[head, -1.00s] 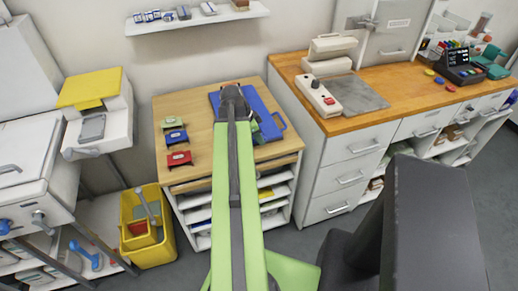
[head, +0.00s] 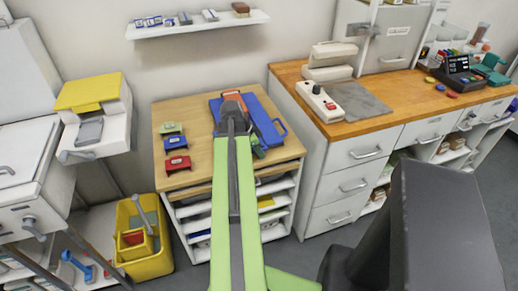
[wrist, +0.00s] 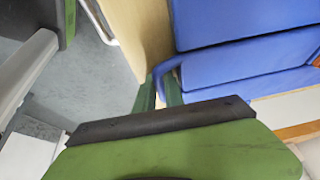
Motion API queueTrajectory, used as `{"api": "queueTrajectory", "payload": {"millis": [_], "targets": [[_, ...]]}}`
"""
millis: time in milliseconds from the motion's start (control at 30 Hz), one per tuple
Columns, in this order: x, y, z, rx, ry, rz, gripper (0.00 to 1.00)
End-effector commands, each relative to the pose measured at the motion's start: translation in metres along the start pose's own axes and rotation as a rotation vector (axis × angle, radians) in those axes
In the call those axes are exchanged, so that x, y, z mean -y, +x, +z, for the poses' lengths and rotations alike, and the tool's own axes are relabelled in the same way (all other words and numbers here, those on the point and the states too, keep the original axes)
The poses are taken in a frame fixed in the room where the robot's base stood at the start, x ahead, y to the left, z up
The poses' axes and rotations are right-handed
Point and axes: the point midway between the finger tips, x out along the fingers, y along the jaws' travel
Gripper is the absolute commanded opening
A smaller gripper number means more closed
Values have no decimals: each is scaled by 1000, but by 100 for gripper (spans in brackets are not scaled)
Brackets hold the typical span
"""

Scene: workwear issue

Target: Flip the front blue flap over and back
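In the head view, my gripper (head: 257,145) is mostly hidden behind my arm. My arm also covers part of the blue piece.
Small green (head: 169,128), blue (head: 175,143) and red (head: 177,164) items stand along the table's left side. An orange part (head: 234,96) shows behind my wrist. A workbench (head: 400,110) is on the right, a yellow bin (head: 150,262) at lower left.

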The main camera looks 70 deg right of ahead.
Motion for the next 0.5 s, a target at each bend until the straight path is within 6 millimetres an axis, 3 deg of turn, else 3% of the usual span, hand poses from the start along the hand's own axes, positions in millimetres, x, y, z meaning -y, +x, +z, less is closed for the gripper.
{"api": "queueTrajectory", "payload": {"millis": [67,500], "targets": [[-10,5,5,27,6,26,24],[-7,-46,-17,22,5,22,24]]}}
